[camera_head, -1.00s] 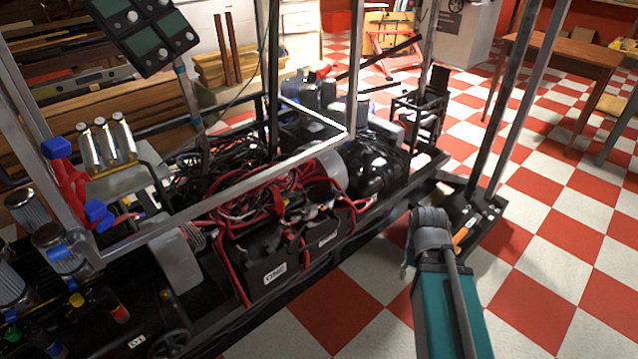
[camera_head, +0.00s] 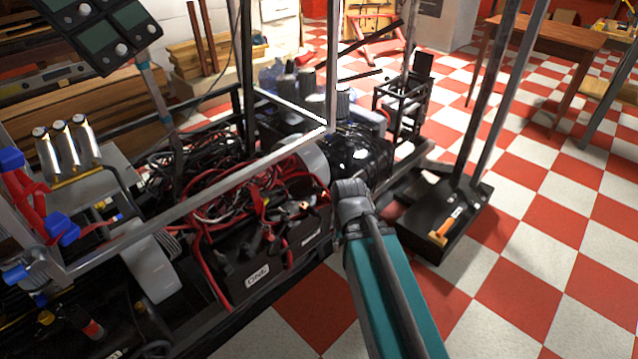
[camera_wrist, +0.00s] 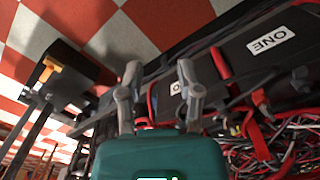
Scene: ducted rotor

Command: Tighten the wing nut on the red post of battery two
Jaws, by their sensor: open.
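Battery one, a black box labelled ONE (camera_head: 257,276), stands low on the rig in the head view; its label also shows in the wrist view (camera_wrist: 268,40). Beside it to the right is a second black battery (camera_head: 313,222) with a small white label too small to read in the head view. In the wrist view a white label (camera_wrist: 176,88) is partly covered by my finger. Red cables and a copper-coloured piece (camera_head: 303,206) lie on top. I cannot make out the wing nut or red post. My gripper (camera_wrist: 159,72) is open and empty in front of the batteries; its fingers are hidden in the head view.
Tangled cables (camera_head: 215,180) and a grey frame bar (camera_head: 200,205) lie over and behind the batteries. The checkered floor (camera_head: 530,290) in front is clear.

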